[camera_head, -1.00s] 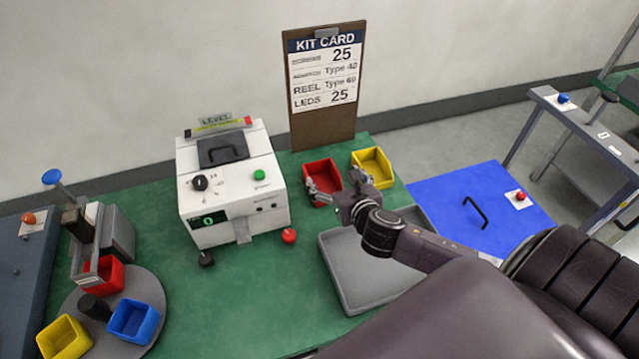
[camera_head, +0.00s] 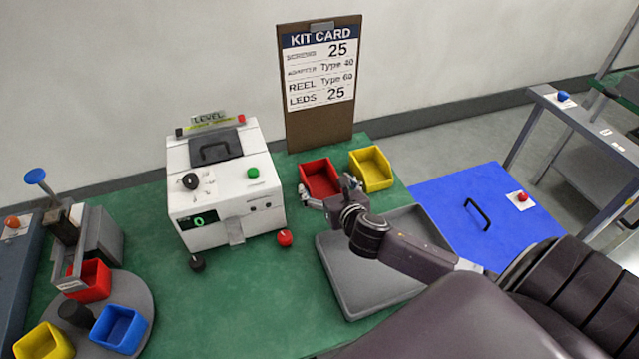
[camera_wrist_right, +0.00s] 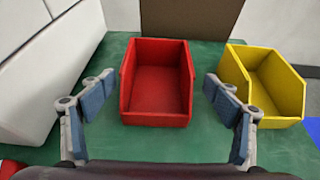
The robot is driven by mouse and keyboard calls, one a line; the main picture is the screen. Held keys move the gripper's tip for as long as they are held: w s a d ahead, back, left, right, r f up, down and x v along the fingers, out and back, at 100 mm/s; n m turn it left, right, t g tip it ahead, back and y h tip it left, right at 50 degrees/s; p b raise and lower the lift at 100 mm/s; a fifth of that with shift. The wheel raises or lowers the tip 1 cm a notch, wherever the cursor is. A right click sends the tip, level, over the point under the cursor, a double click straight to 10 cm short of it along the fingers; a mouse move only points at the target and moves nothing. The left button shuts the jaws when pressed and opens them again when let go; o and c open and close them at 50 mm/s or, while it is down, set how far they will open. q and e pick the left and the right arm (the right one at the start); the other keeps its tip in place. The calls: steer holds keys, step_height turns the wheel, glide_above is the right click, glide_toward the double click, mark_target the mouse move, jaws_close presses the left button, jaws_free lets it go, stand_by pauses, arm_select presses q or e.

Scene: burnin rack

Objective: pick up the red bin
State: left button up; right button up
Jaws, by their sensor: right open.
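A red bin (camera_head: 320,177) stands on the green table in front of the kit card, and it is empty. In the right wrist view the red bin (camera_wrist_right: 157,84) sits centred ahead of the fingers. My right gripper (camera_head: 328,194) is open at the near side of this bin. In the wrist view its two fingers (camera_wrist_right: 160,118) spread to the left and right of the bin's near end, apart from its walls. A second red bin (camera_head: 91,282) is on the round grey turntable at the left. My left gripper is not in view.
A yellow bin (camera_head: 372,168) stands just right of the red bin. A white instrument box (camera_head: 222,190) is to the left, and the kit card board (camera_head: 320,130) is behind. A grey tray (camera_head: 340,287) lies in front, under my right arm.

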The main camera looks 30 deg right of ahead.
mark_target(314, 172)
steer(key=shift+a+x, duration=0.2)
steer(key=shift+x, duration=1.85)
steer(key=c, duration=1.3)
steer(key=shift+o, duration=0.2)
steer(key=shift+r, duration=0.1)
